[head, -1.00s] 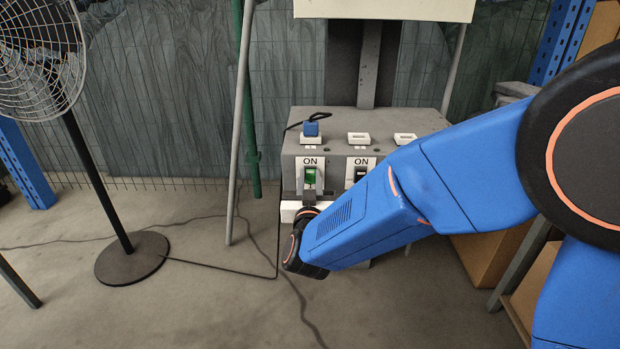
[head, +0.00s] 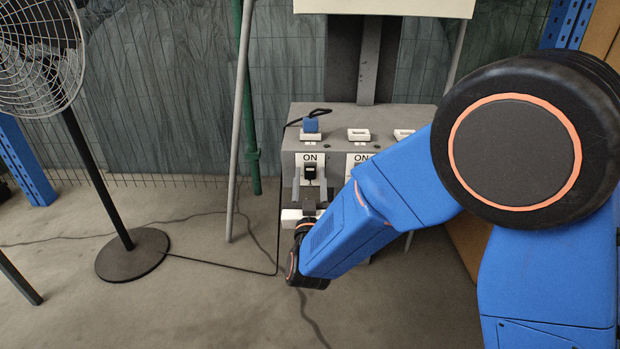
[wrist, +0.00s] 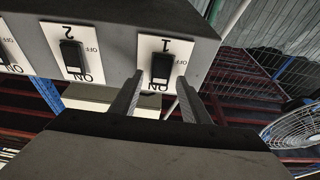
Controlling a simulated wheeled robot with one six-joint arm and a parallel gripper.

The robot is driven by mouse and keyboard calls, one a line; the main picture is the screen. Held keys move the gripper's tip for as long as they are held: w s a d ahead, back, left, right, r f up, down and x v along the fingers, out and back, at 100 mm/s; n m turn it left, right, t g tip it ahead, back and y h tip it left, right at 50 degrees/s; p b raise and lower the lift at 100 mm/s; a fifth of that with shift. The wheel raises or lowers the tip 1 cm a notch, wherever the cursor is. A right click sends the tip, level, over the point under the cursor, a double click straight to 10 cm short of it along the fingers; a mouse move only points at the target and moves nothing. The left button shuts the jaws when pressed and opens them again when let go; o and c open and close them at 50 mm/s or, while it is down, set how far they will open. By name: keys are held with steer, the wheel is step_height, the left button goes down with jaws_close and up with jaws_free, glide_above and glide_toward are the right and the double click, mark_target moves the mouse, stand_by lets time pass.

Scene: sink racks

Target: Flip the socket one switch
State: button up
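The switch numbered 1 (wrist: 160,68) is a black rocker on a white plate marked ON and OFF, seen upside down in the wrist view. In the head view it is the left switch (head: 310,172), under an ON label, and looks dark. My gripper (wrist: 160,82) is open, its two fingers apart on either side of the lower part of this switch's plate, with nothing between them. In the head view my gripper (head: 309,192) is just below and in front of the switch, partly hidden by my wrist. Contact with the switch cannot be told.
The switch numbered 2 (wrist: 72,55) is beside it. Sockets line the grey box (head: 345,126); a blue plug (head: 311,125) sits in the left one. A fan (head: 38,55) stands at left. Poles (head: 237,120) rise left of the box.

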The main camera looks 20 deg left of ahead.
steer(key=shift+s, duration=0.1)
steer(key=v, duration=1.7)
steer(key=shift+d+f, duration=0.1)
steer(key=w+d+r+m+g, duration=0.15)
steer(key=w+d+g, duration=0.35)
steer(key=w, duration=0.5)
steer(key=w+d+r+g, duration=0.2)
steer(key=d+r+g, duration=0.1)
steer(key=d, duration=0.9)
steer(key=s+d+m+g+h, duration=0.1)
steer(key=s+d+g+h, duration=0.2)
steer(key=s+d, duration=0.9)
steer(key=s+d+f+m+g+h, duration=0.1)
steer(key=s+d+g+h, duration=0.2)
steer(key=s+d, duration=0.9)
steer(key=d+g, duration=0.1)
steer(key=d, duration=0.4)
steer(key=shift+s+d+g, duration=0.15)
steer(key=shift+d+g, duration=0.1)
steer(key=shift+g, duration=0.05)
